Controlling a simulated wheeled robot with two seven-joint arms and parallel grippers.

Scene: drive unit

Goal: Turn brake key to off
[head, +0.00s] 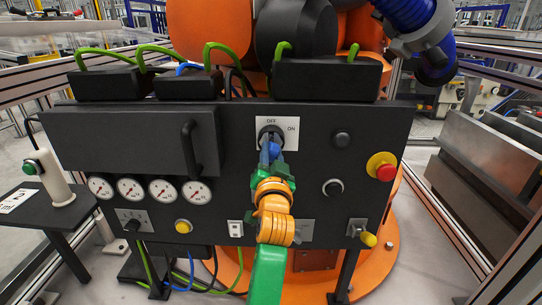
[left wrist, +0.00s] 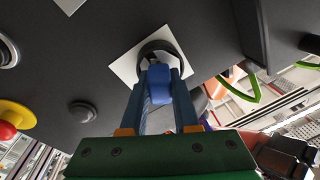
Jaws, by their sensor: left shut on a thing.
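The brake key (head: 276,152) is a small blue grip in a dark round lock on a white plate (head: 291,138) marked OFF at the top and ON at the right. My left gripper (head: 271,154) comes up from below in the head view and is shut on the key. In the left wrist view the blue key (left wrist: 159,88) sits between the two blue-grey fingers of the left gripper (left wrist: 161,82), with the white plate (left wrist: 122,68) and dark lock ring behind. The fingers cover part of the lock, so I cannot tell exactly where the key points. My right gripper is not in view.
On the black panel, a handle (head: 193,150) and several gauges (head: 162,190) are left of my arm. Green cables run along the top.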

